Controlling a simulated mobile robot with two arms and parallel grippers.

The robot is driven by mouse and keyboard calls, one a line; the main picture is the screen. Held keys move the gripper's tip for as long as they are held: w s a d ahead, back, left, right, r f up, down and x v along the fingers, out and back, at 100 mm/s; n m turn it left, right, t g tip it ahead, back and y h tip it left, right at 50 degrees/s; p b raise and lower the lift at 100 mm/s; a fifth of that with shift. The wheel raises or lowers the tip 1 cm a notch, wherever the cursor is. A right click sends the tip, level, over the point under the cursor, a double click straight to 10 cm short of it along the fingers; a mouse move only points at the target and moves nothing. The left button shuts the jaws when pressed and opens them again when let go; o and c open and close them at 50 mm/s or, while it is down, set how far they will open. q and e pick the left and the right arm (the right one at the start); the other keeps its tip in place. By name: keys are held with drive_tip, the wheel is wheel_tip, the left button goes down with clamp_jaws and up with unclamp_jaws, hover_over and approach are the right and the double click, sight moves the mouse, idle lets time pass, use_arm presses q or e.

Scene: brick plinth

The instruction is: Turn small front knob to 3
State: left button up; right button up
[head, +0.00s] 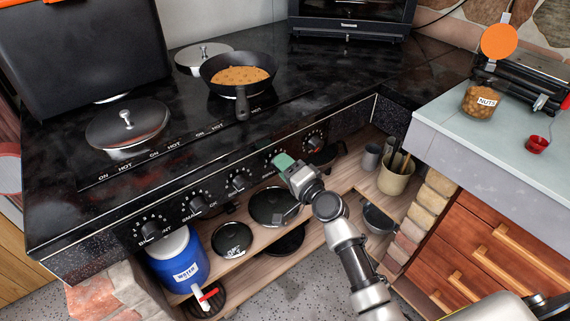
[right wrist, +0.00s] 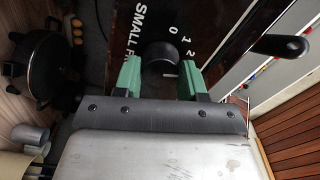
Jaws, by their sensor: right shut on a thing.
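The small front knob (right wrist: 162,57) is a dark round knob on the black front panel, beside white lettering reading "SMALL F" and the digits 0, 1 and 2. The rest of its label and scale is hidden. My right gripper (right wrist: 160,77) is shut on this knob, with one green finger on each side. In the head view, my right gripper (head: 284,163) is at the stove's front panel (head: 215,192) and covers the knob. The knob's pointer direction cannot be told. My left gripper is not in view.
Other knobs sit along the panel, one right of my gripper (head: 313,143). A pan with food (head: 240,80) stands on the cooktop, its handle toward the front. Below are a shelf with pans (head: 272,207), a blue water jug (head: 178,262) and a utensil pot (head: 396,175).

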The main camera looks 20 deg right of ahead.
drive_tip(key=shift+m+p, duration=0.3)
drive_tip(key=shift+m, duration=1)
drive_tip(key=o, duration=0.9)
drive_tip(key=v, duration=1.1)
drive_tip(key=shift+w, duration=0.1)
